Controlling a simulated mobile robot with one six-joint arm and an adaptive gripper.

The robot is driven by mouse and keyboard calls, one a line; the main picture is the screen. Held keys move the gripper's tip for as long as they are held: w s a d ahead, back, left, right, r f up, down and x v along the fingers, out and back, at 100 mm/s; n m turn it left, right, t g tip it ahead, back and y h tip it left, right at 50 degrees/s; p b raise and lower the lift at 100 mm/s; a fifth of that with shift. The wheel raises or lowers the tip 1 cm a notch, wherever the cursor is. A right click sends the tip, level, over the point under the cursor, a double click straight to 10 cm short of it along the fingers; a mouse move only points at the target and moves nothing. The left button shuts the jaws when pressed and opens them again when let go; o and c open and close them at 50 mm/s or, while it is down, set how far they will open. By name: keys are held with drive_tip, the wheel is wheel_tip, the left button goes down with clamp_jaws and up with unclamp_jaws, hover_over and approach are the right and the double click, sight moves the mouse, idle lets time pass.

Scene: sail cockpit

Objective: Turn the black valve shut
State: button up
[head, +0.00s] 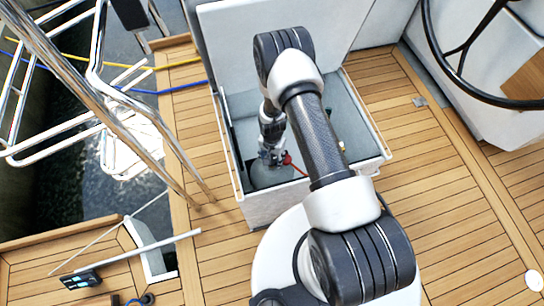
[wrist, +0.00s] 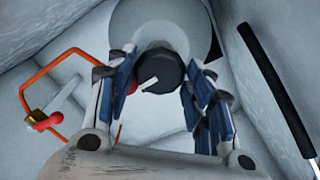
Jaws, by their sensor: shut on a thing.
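The black valve (wrist: 160,71) is a round knob with a white pointer mark, on top of a pale grey rounded bottle (wrist: 151,24). My gripper (wrist: 162,78) has its blue-padded fingers on either side of the knob and is shut on it. The white mark points toward the lower left in the wrist view. A small red part shows beside the left finger. In the head view my gripper (head: 272,157) is down inside the open locker over the bottle (head: 270,177), and the knob is hidden there.
The locker (head: 239,184) has pale walls close around my arm, with its lid (head: 225,40) raised behind. An orange loop (wrist: 31,85) and a red-and-brass fitting (wrist: 46,122) are at left in the wrist view; a black bar (wrist: 276,88) is at right.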

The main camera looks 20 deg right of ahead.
sight(272, 159)
drive_tip(key=shift+m, duration=0.4)
drive_tip(key=o, duration=1)
wheel_tip(272, 159, up, 12)
idle(0.3)
idle(0.4)
